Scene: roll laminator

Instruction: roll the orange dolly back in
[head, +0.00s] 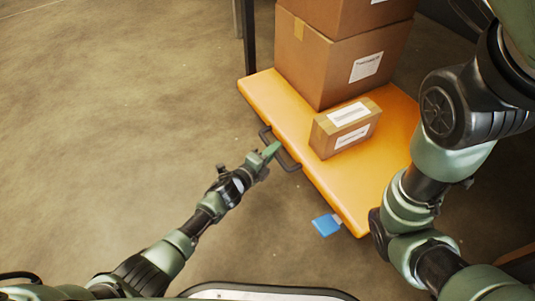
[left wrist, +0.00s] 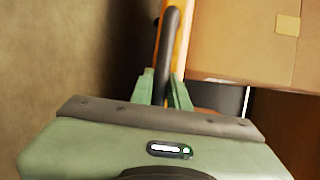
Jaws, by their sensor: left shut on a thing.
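The orange dolly (head: 268,97) stands on the floor right of centre in the head view, with cardboard boxes on its flat deck. A dark handle (head: 290,163) sticks out from its left edge. My left gripper (head: 271,150) is at this handle and shut on it. In the left wrist view the dark handle (left wrist: 163,58) runs between the two green fingers (left wrist: 164,88), with the dolly's orange edge (left wrist: 181,45) just behind it. My right arm shows at the right of the head view, but its gripper is out of view.
A small box (head: 335,140) and a stack of larger boxes (head: 310,65) ride on the deck. A blue pedal-like piece (head: 326,225) juts from the dolly's near end. A dark post (head: 249,40) stands at the far corner. The floor at left is clear.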

